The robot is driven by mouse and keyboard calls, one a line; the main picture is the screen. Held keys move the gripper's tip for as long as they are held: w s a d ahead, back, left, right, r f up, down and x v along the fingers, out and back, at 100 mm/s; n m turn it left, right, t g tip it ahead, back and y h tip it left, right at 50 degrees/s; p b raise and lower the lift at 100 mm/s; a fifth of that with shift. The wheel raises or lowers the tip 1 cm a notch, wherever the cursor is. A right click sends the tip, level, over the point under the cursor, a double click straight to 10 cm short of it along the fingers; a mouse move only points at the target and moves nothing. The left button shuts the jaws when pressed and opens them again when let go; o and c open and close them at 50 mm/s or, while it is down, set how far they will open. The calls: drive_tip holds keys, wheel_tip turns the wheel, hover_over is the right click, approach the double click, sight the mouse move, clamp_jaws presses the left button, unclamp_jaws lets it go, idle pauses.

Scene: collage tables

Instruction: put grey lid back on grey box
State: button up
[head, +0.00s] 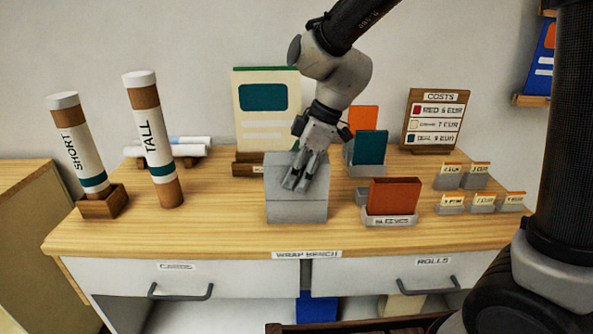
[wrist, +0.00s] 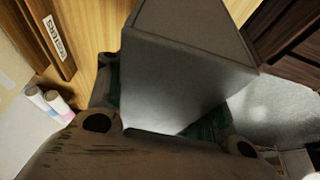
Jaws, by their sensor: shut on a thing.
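The grey box (head: 297,213) stands on the wrap bench, near the middle of its front half. The grey lid (head: 278,170) shows as the grey part at the top of the box, and a thin line runs between them. My gripper (head: 300,182) reaches down from the upper right and is shut on the lid. In the wrist view a large grey block-like surface, which I take for the lid (wrist: 180,85), fills the space between my fingers (wrist: 165,128). My fingers hide part of it, and I cannot tell whether the lid is fully seated.
Right of the box stand a sleeves holder (head: 391,220) with a brown-red card and a teal card (head: 370,147). A cream and teal board (head: 266,105) stands behind. The short tube (head: 80,145) and tall tube (head: 152,140) stand left.

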drive_tip(key=o, duration=1.1)
drive_tip(key=v, duration=1.2)
